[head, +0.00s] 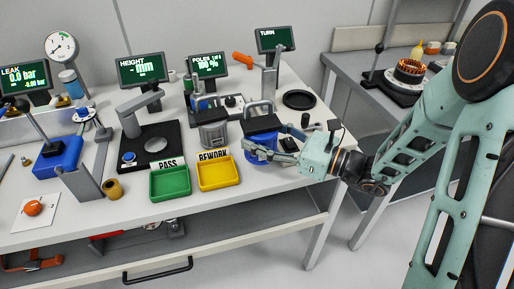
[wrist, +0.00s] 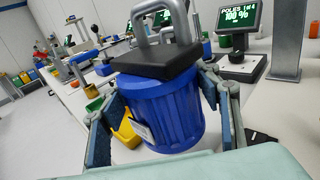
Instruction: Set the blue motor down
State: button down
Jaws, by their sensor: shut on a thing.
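The blue motor (wrist: 165,112) is a ribbed blue cylinder with a black plate and a grey handle-like frame on top. It looks tilted in the wrist view and fills the middle of it. In the head view the blue motor (head: 262,141) is near the table's front right, to the right of the yellow tray. My gripper (head: 277,148) has its fingers on both sides of the motor and is shut on it; the fingers also show in the wrist view (wrist: 165,120). I cannot tell whether the motor's base touches the table.
A yellow REWORK tray (head: 218,186) and a green PASS tray (head: 171,194) stand at the table's front edge. A grey cylinder (head: 213,133) stands behind the yellow tray. A black ring (head: 299,99) lies behind my gripper. The TURN screen (head: 275,40) and POLES screen (head: 208,65) stand at the back.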

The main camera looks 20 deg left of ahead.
jog(key=shift+w+a+f, duration=0.2)
jog(key=shift+a+f, duration=0.25)
jog(key=shift+f, duration=0.05)
jog(key=shift+w+a+f+b, duration=0.15)
jog(key=shift+f+b, duration=0.3)
jog(key=shift+f, duration=1.2)
jog(key=shift+f, duration=0.15)
jog(key=c, duration=0.7)
grip_release()
jog(key=shift+f, duration=0.1)
jog(key=shift+d+r, duration=0.2)
jog(key=shift+d, duration=0.05)
jog(key=v, duration=1.1)
jog(key=shift+d+f, duration=0.1)
jog(key=shift+d, duration=0.2)
